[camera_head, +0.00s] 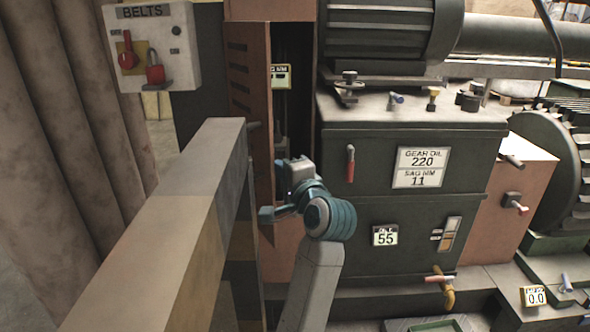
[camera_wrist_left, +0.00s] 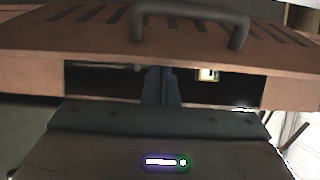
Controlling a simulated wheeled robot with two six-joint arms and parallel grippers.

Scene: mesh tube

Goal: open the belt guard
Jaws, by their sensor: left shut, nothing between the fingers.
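The belt guard (camera_head: 247,90) is a reddish-brown louvred door left of the dark machine. It stands ajar, with a dark gap along its right side and a yellow-framed label (camera_head: 281,76) visible inside. My left gripper (camera_head: 267,214) is low by the guard's lower part. In the left wrist view the guard (camera_wrist_left: 80,40) spans the top, with its dark bar handle (camera_wrist_left: 190,12) beyond the fingers. There my left gripper (camera_wrist_left: 162,80) is shut and empty, its fingertips close to the guard's edge. I cannot tell whether they touch it. My right gripper is out of view.
A beige and grey beam (camera_head: 190,200) runs close on the left of my arm. A BELTS switch box (camera_head: 150,48) with a red lever and padlock hangs at upper left. The gear housing (camera_head: 400,150) with levers and number plates stands right of my arm.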

